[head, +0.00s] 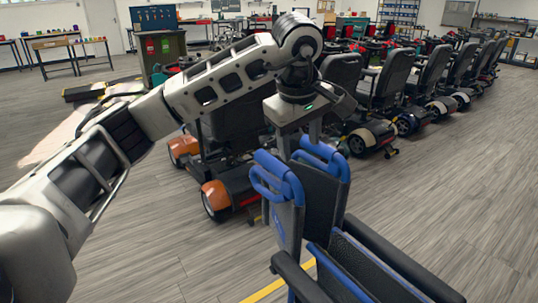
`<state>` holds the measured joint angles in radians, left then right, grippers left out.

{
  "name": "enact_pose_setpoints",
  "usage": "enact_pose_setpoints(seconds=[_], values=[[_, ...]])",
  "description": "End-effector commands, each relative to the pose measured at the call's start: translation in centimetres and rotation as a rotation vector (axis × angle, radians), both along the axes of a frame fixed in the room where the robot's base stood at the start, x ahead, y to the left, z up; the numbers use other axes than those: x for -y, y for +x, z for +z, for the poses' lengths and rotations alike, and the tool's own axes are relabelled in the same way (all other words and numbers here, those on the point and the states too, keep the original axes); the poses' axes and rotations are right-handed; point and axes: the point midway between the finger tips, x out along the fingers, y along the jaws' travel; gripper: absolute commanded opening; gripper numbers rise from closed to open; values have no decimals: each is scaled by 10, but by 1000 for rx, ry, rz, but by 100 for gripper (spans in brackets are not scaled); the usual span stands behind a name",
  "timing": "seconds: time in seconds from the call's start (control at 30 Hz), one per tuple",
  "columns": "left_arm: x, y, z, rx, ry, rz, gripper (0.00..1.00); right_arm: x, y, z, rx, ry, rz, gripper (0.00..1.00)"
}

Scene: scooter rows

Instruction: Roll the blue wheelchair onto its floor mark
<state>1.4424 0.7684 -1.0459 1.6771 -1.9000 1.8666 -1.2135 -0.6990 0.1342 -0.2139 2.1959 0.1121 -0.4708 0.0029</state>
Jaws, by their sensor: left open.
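The blue wheelchair (325,207) stands at the lower middle of the head view, with blue push handles, a dark backrest and black armrests. Its lower part is cut off by the picture edge. My left gripper (300,147) points down at the top of the wheelchair, its open fingers close to the blue handles. I cannot tell whether they touch. A yellow line (268,291) on the floor shows beside the wheelchair; whether it belongs to the floor mark I cannot tell. My right gripper is not in view.
An orange and black scooter (215,197) stands just behind and left of the wheelchair. A row of scooters (385,95) runs to the back right. A green cabinet (162,50) and workbenches (70,45) stand at the back left. Floor at the right is clear.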

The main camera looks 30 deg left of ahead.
Motion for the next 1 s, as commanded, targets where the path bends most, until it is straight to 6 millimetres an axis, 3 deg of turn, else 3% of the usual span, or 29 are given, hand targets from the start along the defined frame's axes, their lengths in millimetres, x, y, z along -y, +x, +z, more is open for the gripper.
enact_pose_setpoints(seconds=[0.03, 0.1, 0.27, 0.4, 0.7, 1.0], values=[[-22, 2, 20, 24, 74, 33, 52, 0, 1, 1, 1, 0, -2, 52], [-42, 2, 36, 40, 149, 67, 52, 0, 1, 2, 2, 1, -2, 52], [-60, 2, 42, 44, 207, 96, 52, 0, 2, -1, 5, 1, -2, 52], [-65, 7, 20, 41, 204, 95, 52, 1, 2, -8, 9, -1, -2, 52], [-84, 27, -35, 42, 203, 97, 52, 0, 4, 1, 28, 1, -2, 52], [-98, 44, -82, 44, 203, 96, 52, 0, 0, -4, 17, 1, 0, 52]])
